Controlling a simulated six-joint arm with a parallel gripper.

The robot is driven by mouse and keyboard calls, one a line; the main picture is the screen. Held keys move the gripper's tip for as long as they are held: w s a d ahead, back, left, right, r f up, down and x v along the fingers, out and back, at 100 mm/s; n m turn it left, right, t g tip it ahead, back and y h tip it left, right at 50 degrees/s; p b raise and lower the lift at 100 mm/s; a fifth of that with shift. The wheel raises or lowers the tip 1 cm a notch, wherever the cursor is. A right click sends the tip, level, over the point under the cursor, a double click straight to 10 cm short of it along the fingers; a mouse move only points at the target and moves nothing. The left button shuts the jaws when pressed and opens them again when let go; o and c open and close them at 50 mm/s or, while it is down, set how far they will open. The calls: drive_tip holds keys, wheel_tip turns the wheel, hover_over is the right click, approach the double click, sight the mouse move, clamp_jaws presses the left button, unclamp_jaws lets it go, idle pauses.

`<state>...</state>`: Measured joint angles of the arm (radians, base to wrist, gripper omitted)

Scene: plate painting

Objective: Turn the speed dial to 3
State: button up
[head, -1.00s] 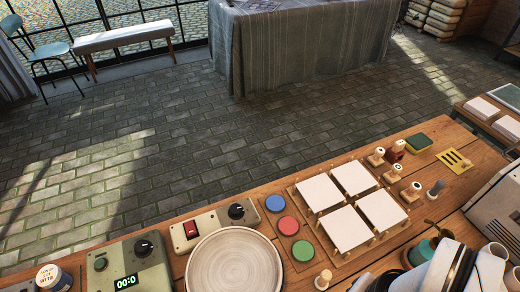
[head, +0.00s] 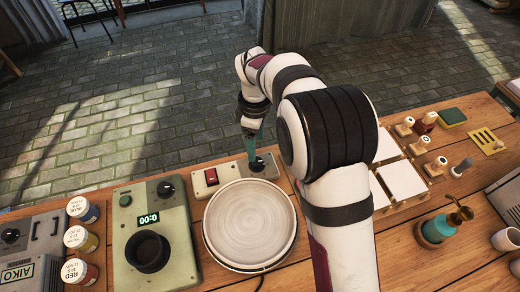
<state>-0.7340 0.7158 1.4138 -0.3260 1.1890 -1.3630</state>
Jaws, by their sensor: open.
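A black dial (head: 258,164) sits at the right end of a pale control box (head: 229,172), which also carries a red rocker switch (head: 211,177). The box stands just behind a round pale plate (head: 249,224). My gripper (head: 254,156) points down at the dial, with its teal fingers at or just above the knob. The gripper is open. Whether the fingers touch the knob cannot be told, and the dial's marks are too small to read.
A green box with a 00:0 display (head: 148,218) and another black knob (head: 165,188) stands left of the plate. Paint jars (head: 83,209) stand farther left. White tiles (head: 402,181) and stamps (head: 420,143) lie at right, partly behind my arm.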

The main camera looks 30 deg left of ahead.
sight(257, 162)
wheel_tip(257, 162, down, 8)
drive_tip(key=shift+r, duration=0.1)
clamp_jaws()
idle(0.5)
